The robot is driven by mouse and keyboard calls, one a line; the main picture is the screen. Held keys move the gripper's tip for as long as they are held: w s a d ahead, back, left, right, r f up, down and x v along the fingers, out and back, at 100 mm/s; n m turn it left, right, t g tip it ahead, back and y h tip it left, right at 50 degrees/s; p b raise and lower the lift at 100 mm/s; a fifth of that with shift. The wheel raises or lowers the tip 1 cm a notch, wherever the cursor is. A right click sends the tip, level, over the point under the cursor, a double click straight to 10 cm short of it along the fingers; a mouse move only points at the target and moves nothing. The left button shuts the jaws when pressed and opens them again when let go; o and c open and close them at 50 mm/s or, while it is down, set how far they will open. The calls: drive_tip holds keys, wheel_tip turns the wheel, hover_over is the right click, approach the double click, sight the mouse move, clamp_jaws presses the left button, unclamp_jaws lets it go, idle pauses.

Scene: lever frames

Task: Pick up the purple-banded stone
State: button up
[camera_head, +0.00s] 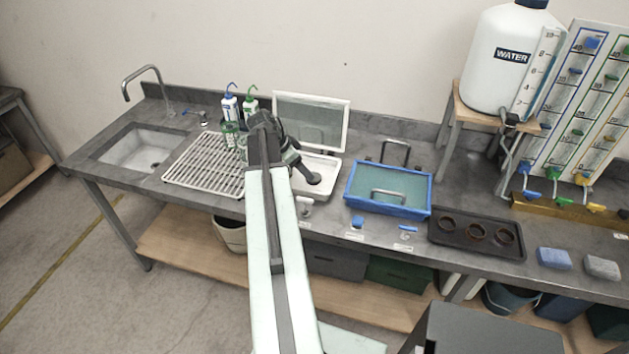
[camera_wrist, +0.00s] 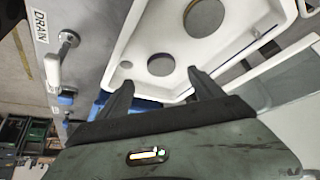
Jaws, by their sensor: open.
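I cannot make out a purple-banded stone in either view. The white tray (camera_head: 326,162) stands on the bench behind my arm, with its clear lid (camera_head: 312,122) raised behind it. In the wrist view the white tray (camera_wrist: 118,50) shows two dark grey round shapes, one farther (camera_wrist: 200,17) and one nearer (camera_wrist: 161,65); I cannot tell if they are stones or recesses. My gripper (camera_wrist: 160,78) is open, and its two dark fingers point at the tray near the closer round shape. Nothing shows between them. In the head view my arm hides part of the tray.
A white drying rack (camera_head: 204,165) and sink (camera_head: 142,148) lie left of the tray. A blue-rimmed basin (camera_head: 388,208) and a dark tray with round cups (camera_head: 470,252) lie right. A white-handled valve marked DRAIN (camera_wrist: 54,72) is near the tray's edge.

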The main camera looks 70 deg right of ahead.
drive_tip(key=b+x, duration=0.5)
drive_tip(key=x, duration=0.2)
drive_tip(key=shift+w+d+r, duration=0.1)
drive_tip(key=shift+d, duration=0.05)
drive_tip(key=shift+r, duration=0.2)
drive_tip(key=c, duration=1.5)
drive_tip(key=shift+r+p, duration=0.1)
drive_tip(key=shift+p, duration=0.2)
wheel_tip(320, 180, up, 9)
drive_tip(key=p, duration=0.9)
